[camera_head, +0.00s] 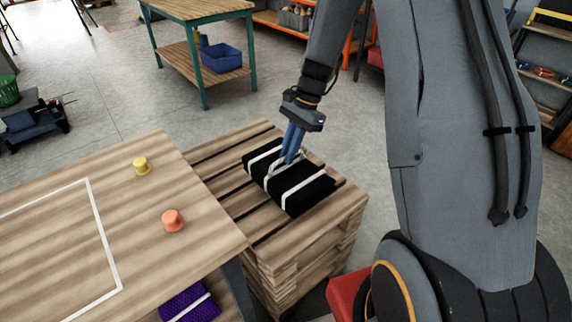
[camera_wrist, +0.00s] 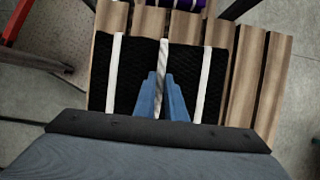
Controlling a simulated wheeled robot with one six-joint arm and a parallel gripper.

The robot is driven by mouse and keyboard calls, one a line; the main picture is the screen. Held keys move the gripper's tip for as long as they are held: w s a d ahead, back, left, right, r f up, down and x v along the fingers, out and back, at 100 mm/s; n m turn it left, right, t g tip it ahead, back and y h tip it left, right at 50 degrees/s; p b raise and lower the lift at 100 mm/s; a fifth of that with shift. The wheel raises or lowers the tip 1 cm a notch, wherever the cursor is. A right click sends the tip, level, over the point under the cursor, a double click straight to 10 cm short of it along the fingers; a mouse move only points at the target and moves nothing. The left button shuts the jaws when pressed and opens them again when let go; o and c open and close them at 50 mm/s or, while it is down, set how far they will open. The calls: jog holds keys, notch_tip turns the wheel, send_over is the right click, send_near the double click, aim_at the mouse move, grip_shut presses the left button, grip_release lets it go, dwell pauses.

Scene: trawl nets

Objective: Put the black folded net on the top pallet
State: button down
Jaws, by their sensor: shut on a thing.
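The black folded net (camera_head: 308,192) is a flat black bundle with white straps. It lies on the slats of the top pallet (camera_head: 330,235) of a wooden pallet stack, right of the table. My gripper (camera_head: 287,158) points down at the middle of the net, its blue fingers shut on the net's middle white strap. In the wrist view the gripper (camera_wrist: 161,82) is over the middle strap, with the black net (camera_wrist: 196,62) on both sides of it and the pallet slats (camera_wrist: 268,80) around it. I cannot tell whether the net's full weight rests on the slats.
A wooden table (camera_head: 110,215) with a white outline stands at the left, holding a yellow knob-like piece (camera_head: 142,166) and an orange one (camera_head: 173,220). A purple bundle (camera_head: 188,303) lies below its edge. A green-legged bench (camera_head: 195,50) with a blue bin (camera_head: 222,58) stands behind.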

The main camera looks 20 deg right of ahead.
jog(key=shift+f, duration=2.2)
jog(key=c, duration=1.8)
grip_release()
jog(key=shift+f, duration=0.15)
jog(key=v, duration=1.2)
jog(key=shift+s, duration=0.1)
jog(key=s+r+n+h, duration=0.1)
jog(key=s+n, duration=0.2)
jog(key=s, duration=0.5)
jog(key=s+d+r+n+t+h, duration=0.1)
jog(key=s+r+n, duration=0.1)
jog(key=s+n, duration=0.2)
jog(key=s+r+n+h, duration=0.2)
jog(key=s+n, duration=0.2)
jog(key=s, duration=0.7)
jog(key=shift+s+d+r+t, duration=0.25)
jog(key=shift+s+d+t, duration=0.05)
jog(key=shift+d+t, duration=0.1)
jog(key=a+r+n+p, duration=0.1)
jog(key=a, duration=0.1)
jog(key=a+r+p, duration=0.1)
jog(key=a+p, duration=0.1)
jog(key=a+r+n+p, duration=0.1)
jog(key=a+p, duration=0.1)
jog(key=shift+r+n, duration=0.25)
jog(key=shift+n, duration=0.05)
